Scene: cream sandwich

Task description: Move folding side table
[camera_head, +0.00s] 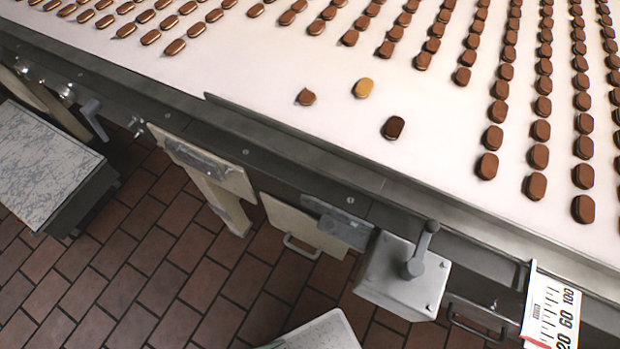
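Along the side of a long conveyor hang two beige panels. The right panel (293,226) has a metal handle (301,247) at its lower edge and a grey metal plate (345,228) at its upper right. The left panel (212,176) carries a grey bracket and stands above a beige leg. Both look folded down against the conveyor's side; I cannot tell for sure which one is the folding side table. My gripper is not in view.
Brown sandwich biscuits lie in rows on the white conveyor belt (290,75). A grey lever box (385,285) and a scale plate (552,312) stick out at right. A marbled-top block (35,165) stands left. A pale-topped object (325,333) sits at the bottom. Tiled floor (150,270) between is clear.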

